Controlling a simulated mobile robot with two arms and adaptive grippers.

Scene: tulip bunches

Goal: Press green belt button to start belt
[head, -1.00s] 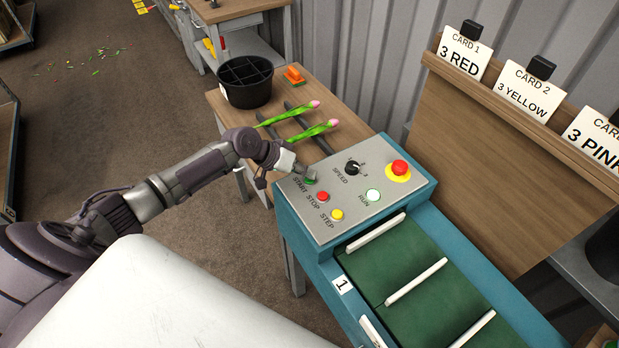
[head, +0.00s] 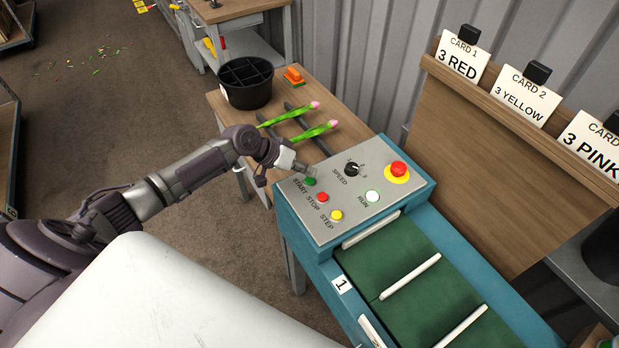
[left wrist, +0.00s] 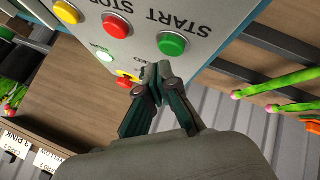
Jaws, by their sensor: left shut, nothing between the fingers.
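The green START button (head: 310,181) is on the grey control panel (head: 318,222) at the near end of the teal belt machine. My left gripper (head: 309,170) is shut and empty. Its fingertips are just behind the button in the head view, apart from it. In the left wrist view the shut fingertips (left wrist: 154,80) are over the panel beside the button. The RUN lamp (head: 373,196) glows pale green. The green belt (head: 395,255) carries white slats. My right gripper is not in view.
The red STOP button (head: 322,197), yellow STEP button (head: 336,215), black speed knob (head: 352,169) and red mushroom button (head: 398,169) share the panel. Pink tulips (head: 318,131) and a black bucket (head: 246,84) are on the wooden table behind.

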